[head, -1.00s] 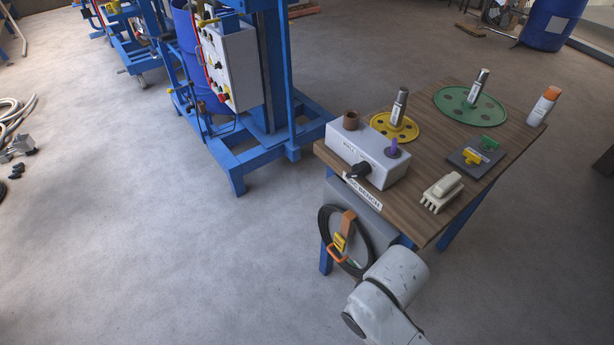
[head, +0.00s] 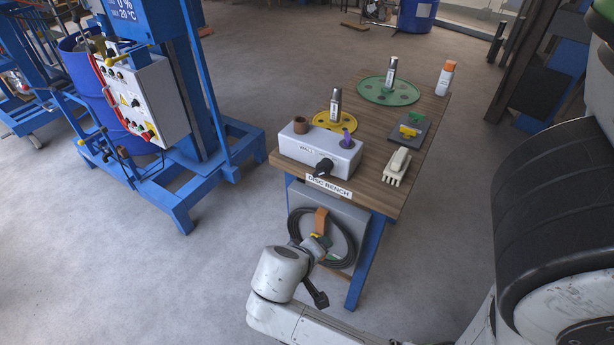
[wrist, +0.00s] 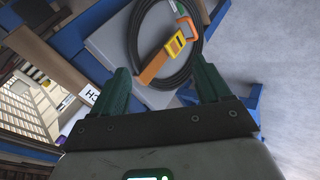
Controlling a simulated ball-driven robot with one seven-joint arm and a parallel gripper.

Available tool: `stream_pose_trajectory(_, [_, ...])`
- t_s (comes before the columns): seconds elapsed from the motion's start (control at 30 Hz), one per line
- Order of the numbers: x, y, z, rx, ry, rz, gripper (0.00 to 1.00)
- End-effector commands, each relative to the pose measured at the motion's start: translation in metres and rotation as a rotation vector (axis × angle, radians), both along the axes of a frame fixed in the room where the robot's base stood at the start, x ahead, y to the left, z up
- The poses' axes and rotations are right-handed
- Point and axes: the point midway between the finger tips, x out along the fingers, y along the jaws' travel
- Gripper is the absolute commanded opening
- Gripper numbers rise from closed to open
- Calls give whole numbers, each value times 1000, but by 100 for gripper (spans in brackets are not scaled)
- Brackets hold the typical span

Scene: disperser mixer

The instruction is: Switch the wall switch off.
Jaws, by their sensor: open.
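The wall switch appears as a grey box (head: 318,150) with a label starting "WALL" on its front, at the near left corner of the bench. A black rotary knob (head: 323,167) sits on its front face; its setting is too small to read. In the wrist view my gripper (wrist: 163,70) is open and empty, its two dark green fingers spread apart. It faces the coiled black cable (wrist: 134,40) and the orange and yellow tag (wrist: 165,58) on the bench's side. In the head view my gripper is low in front of the bench, below the knob.
A blue machine frame (head: 160,205) stands left. Floor between them is clear.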

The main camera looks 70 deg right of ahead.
Motion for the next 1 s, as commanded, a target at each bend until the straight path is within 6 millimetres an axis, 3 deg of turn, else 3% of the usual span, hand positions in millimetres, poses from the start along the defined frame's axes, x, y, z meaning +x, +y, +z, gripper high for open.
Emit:
stream_pose_trajectory(0.23, [24, -39, 44, -417, -52, -172, 77])
stream_pose_trajectory(0.5, [60, -50, 96, -832, -151, -219, 77])
stream_pose_trajectory(0.77, [66, -57, 108, -914, -176, -214, 77])
stream_pose_trajectory(1.0, [56, -95, 109, -912, -174, -217, 77])
